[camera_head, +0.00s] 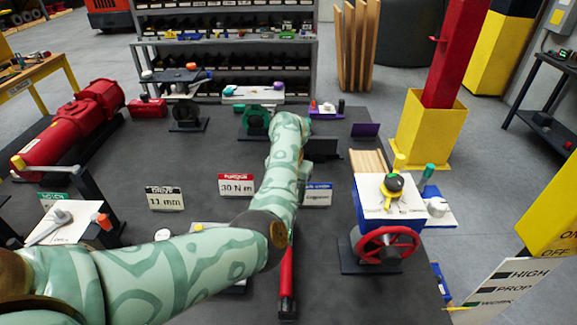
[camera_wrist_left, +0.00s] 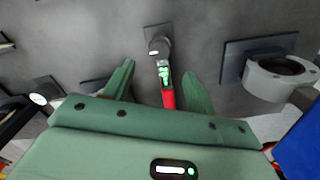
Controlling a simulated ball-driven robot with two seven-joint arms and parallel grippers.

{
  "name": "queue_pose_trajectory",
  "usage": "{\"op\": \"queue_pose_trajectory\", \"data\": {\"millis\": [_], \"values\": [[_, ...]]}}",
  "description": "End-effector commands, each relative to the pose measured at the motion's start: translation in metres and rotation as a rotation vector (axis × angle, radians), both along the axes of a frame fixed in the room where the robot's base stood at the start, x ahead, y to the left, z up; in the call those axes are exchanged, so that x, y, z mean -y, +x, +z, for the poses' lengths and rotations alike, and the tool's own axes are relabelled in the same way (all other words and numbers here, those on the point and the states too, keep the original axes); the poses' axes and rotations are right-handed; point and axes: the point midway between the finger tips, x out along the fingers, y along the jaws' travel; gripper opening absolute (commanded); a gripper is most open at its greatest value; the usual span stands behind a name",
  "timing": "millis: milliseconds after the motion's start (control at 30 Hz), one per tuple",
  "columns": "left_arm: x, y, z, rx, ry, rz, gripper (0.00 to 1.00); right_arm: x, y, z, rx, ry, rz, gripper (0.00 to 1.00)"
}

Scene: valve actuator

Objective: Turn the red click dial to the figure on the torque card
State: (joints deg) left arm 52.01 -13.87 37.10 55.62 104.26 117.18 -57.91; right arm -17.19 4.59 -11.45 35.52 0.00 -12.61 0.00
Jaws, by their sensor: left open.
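The torque card (camera_head: 236,185) stands on the bench with a red header and reads 30 Nm. My left arm crosses the head view and hides its own gripper there. In the left wrist view my left gripper (camera_wrist_left: 158,88) is open. A tool with a red part (camera_wrist_left: 168,98) and a small green-lit window (camera_wrist_left: 164,76) lies in line with the gap between the fingers; contact cannot be told. A long red handle (camera_head: 287,272) shows beside my forearm in the head view. I cannot tell which red part is the click dial. My right gripper is not in view.
A card reading 11 mm (camera_head: 165,198) and a blue-headed card (camera_head: 317,195) stand nearby. A valve with a red handwheel (camera_head: 388,244) is at right. A red cylinder (camera_head: 75,125) lies at left. A grey ring bracket (camera_wrist_left: 280,77) is right of the fingers.

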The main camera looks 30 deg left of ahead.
Motion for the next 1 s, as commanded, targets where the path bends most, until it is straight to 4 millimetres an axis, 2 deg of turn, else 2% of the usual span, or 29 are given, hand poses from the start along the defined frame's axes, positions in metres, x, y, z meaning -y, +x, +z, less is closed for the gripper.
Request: {"op": "queue_pose_trajectory", "data": {"millis": [33,100,300,467,833,867,933,967,1000], "values": [[0.0,0.001,0.019,0.005,0.0,0.001,0.56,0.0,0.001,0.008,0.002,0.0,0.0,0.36],[0.0,0.001,0.036,0.004,-0.001,0.001,0.56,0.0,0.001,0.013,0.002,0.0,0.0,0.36],[0.0,0.001,0.071,0.002,0.0,0.001,0.56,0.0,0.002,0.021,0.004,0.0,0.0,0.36],[0.0,0.0,0.082,0.0,0.0,0.0,0.56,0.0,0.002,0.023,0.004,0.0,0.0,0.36],[0.0,0.004,0.085,0.012,0.0,0.0,0.56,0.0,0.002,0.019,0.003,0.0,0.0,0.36],[-0.003,0.008,0.088,0.025,0.003,0.004,0.56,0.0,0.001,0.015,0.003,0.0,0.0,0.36],[-0.026,0.022,0.104,0.077,0.046,0.024,0.56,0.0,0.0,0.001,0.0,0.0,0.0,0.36],[-0.038,0.031,0.118,0.109,0.089,0.025,0.56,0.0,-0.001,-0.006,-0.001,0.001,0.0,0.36],[-0.056,0.042,0.14,0.151,0.171,0.021,0.56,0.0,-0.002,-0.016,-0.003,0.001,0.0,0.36]]}}
